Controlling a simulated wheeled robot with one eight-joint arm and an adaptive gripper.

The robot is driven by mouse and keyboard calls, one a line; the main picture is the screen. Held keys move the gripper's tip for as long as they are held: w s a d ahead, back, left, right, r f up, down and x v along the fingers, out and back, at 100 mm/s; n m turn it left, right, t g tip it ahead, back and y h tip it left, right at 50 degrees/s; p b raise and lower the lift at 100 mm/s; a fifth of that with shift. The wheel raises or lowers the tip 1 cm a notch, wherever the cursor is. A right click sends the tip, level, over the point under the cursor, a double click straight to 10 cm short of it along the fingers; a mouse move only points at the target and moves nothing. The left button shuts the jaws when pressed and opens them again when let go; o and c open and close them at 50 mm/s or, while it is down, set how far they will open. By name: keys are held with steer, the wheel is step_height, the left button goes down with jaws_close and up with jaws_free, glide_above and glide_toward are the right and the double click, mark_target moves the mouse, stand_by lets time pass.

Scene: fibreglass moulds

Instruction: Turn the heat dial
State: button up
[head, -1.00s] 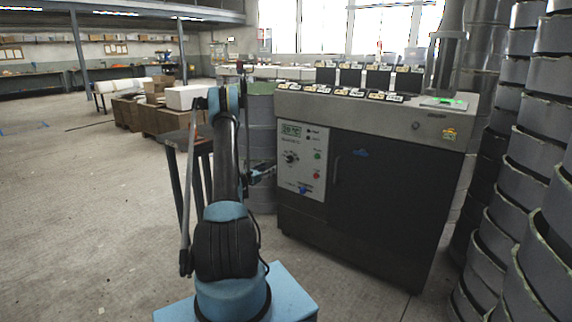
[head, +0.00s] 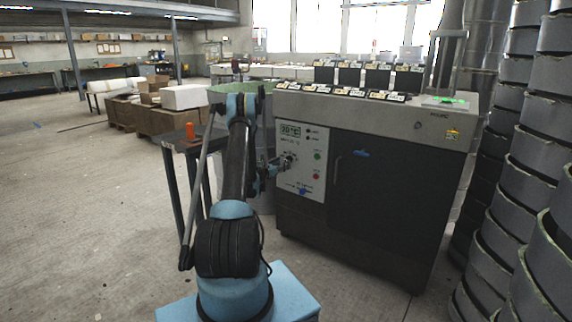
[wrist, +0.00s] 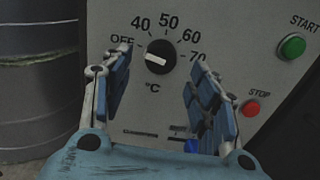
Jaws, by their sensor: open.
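The heat dial (wrist: 159,57) is a round black knob with a white pointer bar, on the pale control panel (wrist: 230,45). The scale around it reads OFF, 40, 50, 60, 70 and °C. The pointer bar lies nearly level, its left end a little higher, on the OFF side. My gripper (wrist: 160,85) is open and empty, with its blue-padded fingers on either side below the dial. Whether the fingertips reach the panel is unclear. In the head view, my gripper (head: 274,167) is at the panel (head: 303,160), close to the dial (head: 289,162).
A green START button (wrist: 292,46) and a red STOP button (wrist: 251,108) sit right of the dial. The dark oven door (head: 375,200) is right of the panel. A grey drum (wrist: 40,80) stands to the left. An orange object (head: 190,131) stands on a small dark table.

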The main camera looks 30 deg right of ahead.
steer(key=shift+x, duration=2.05)
steer(key=c, duration=1.1)
